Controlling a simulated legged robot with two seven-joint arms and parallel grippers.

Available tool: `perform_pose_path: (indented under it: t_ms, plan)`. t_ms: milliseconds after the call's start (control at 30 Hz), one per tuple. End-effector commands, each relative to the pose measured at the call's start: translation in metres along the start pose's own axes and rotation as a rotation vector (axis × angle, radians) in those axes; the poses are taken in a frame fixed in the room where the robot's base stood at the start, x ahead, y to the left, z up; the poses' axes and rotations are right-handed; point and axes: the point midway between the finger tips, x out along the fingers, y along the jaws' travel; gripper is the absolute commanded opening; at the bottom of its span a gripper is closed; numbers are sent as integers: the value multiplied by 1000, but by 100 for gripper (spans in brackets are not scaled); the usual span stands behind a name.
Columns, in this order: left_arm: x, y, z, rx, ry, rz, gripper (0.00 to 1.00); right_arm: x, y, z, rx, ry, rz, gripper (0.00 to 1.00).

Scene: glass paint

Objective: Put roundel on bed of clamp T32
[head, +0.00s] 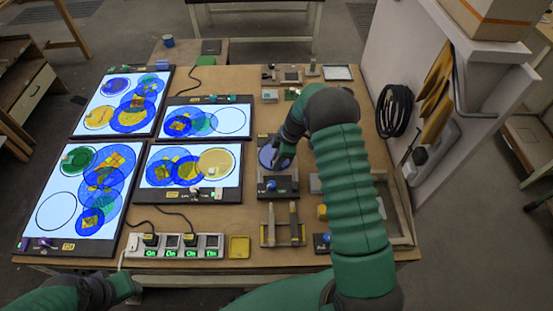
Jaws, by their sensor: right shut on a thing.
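My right gripper (280,158) reaches over a dark clamp (290,182) right of the light panels. It is shut on a dark blue roundel (266,156), seen at the clamp's far part. My gripper hides part of the disc, and I cannot tell whether it touches the bed. The clamp has a blue knob at its near end; its label is too small to read. My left gripper (135,288) is low at the left, off the table's front edge, with its fingers unclear.
Several lit panels (230,119) with coloured discs fill the table's left half. A power strip (175,246) and a wooden rack (282,226) lie near the front. A white wall unit (430,60) with a black cable coil (394,110) borders the right.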

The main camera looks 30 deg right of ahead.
Motion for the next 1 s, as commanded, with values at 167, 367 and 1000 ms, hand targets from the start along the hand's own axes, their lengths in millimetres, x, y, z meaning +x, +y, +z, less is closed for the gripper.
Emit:
perform_pose_path:
  t_ms: [167, 367, 1000]
  plan:
    - [-1, 0, 0, 0, 0, 0, 36, 3, 0, 1, -1, 0, 2, 0]
    - [0, 0, 0, 1, 0, 0, 36, 3, 0, 1, 0, -1, 2, 39]
    - [12, 0, 3, 1, 0, 0, 36, -60, 2, 2, 0, 0, 9, 41]
